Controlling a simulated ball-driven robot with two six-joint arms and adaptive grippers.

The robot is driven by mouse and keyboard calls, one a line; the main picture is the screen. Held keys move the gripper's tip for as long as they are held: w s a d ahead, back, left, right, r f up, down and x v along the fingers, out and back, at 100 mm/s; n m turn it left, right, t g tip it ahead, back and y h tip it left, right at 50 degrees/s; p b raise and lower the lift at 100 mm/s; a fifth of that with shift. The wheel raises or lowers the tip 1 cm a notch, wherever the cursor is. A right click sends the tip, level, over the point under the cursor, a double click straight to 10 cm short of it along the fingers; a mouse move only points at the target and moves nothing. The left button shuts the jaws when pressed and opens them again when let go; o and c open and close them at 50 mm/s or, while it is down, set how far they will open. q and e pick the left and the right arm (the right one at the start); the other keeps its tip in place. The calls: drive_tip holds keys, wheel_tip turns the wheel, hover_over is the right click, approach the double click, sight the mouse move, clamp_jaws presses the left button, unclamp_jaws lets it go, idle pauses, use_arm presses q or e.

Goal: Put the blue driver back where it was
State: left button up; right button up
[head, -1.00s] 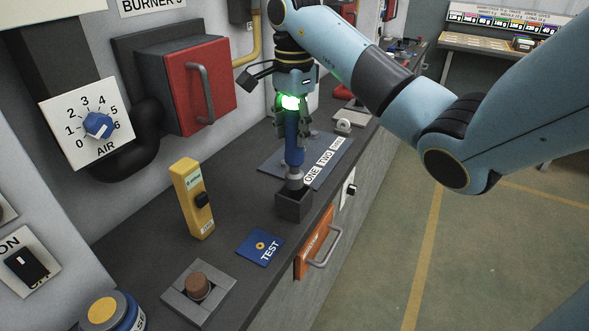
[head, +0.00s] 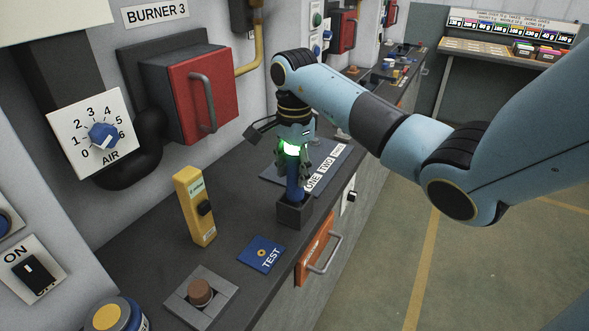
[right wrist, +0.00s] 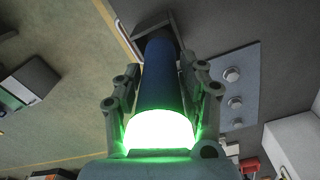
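The blue driver (head: 296,188) stands upright with its lower end inside the small dark square holder (head: 292,216) on the bench. Its shaft is hidden in the holder. My right gripper (head: 294,178) is above the holder, with its fingers on either side of the handle. In the right wrist view the blue handle (right wrist: 163,80) runs between the fingers, with narrow gaps beside it, and its near end is lit green. The right gripper looks open around the handle. My left gripper is not in view.
A yellow tester (head: 196,206), a blue TEST plate (head: 261,254) and a brown knob in a grey frame (head: 200,291) are near the holder. A numbered plate (head: 325,170) lies behind it. An orange drawer (head: 315,250) is below the bench edge; a red burner door (head: 203,98) is on the wall.

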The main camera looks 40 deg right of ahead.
drive_tip(key=shift+o, duration=1.4)
drive_tip(key=shift+r, duration=0.15)
wheel_tip(320, 180, up, 8)
drive_tip(key=shift+f+b, duration=0.1)
drive_tip(key=shift+b, duration=0.5)
wheel_tip(320, 180, up, 3)
drive_tip(key=p, duration=0.3)
drive_tip(key=shift+r+p, duration=0.65)
drive_tip(key=shift+p, duration=0.05)
